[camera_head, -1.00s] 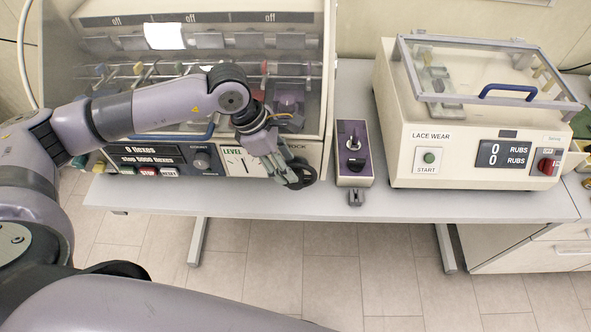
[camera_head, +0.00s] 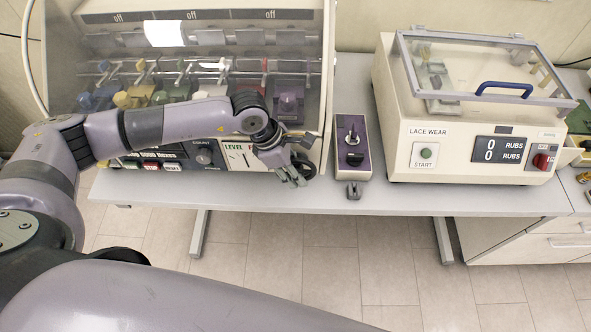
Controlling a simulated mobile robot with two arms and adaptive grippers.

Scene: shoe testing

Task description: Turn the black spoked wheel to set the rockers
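The black spoked wheel (camera_head: 304,166) is on the lower right front of the flexing machine (camera_head: 329,80), partly hidden by my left gripper. My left gripper (camera_head: 296,180) is at the wheel, its fingers pointing down and to the right over the wheel's lower left side. I cannot tell whether the fingers touch the rim or how far apart they are. The rockers sit in a row behind the clear cover, with a purple unit (camera_head: 289,102) at the right end. The LEVEL gauge (camera_head: 238,156) shows beside the gripper. My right gripper is out of view.
A purple-topped box (camera_head: 364,140) with a black knob stands just right of the wheel, a small grey piece (camera_head: 354,190) before it. The lace wear machine (camera_head: 450,160) stands further right.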

